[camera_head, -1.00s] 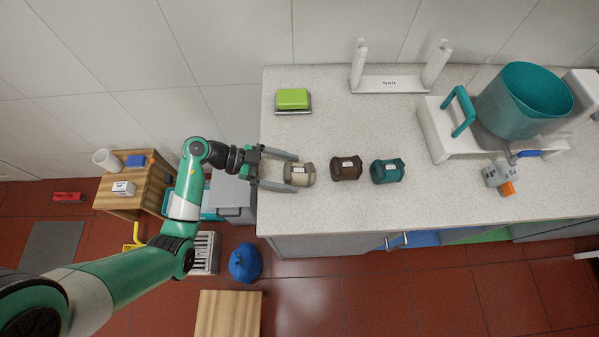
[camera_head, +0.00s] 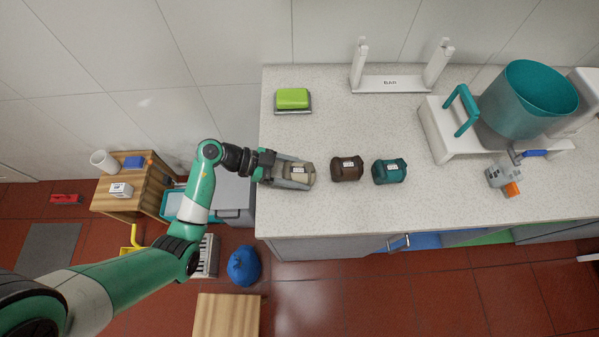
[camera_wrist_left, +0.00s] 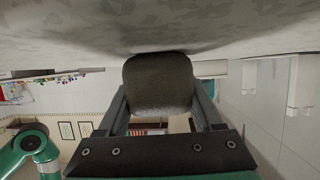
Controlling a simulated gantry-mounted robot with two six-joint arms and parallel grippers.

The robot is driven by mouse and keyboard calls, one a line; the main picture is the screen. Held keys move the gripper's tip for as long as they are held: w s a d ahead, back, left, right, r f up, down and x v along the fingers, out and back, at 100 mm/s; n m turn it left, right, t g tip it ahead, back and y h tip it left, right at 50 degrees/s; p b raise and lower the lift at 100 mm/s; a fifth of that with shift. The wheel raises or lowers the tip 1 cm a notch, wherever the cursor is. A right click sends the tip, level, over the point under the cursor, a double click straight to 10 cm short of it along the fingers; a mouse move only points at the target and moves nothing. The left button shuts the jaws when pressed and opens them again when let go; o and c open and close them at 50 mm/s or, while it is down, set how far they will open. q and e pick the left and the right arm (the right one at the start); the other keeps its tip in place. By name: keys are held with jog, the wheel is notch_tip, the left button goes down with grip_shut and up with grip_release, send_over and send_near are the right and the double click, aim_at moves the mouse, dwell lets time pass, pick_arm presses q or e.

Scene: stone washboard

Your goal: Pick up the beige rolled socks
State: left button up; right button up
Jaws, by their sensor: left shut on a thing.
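The beige rolled socks (camera_head: 300,172) lie at the left end of the stone counter with a small white label on top. My left gripper (camera_head: 291,173) reaches in from the left and is shut on them, a finger along each side. In the left wrist view the socks (camera_wrist_left: 160,84) look dark and fill the space between the fingers, against the pale counter surface (camera_wrist_left: 160,25). I cannot tell any gap between socks and counter. My right gripper is not in view.
Brown rolled socks (camera_head: 347,168) and teal rolled socks (camera_head: 389,171) lie to the right in a row. A green bar (camera_head: 293,99) on a tray is behind. A teal bucket (camera_head: 525,100) on a white stand is at the right. The front middle counter is clear.

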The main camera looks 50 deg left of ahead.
aim_at(311, 170)
pick_arm(q)
jog(key=shift+r, duration=0.1)
jog(key=shift+r, duration=0.25)
notch_tip(311, 170, up, 3)
jog(key=shift+f+p, duration=0.2)
jog(key=shift+p, duration=1.05)
jog(key=d+r+p, duration=0.7)
jog(key=d+r, duration=0.2)
jog(key=d, duration=0.5)
jog(key=shift+w+r, duration=0.35)
jog(key=shift+w, duration=0.05)
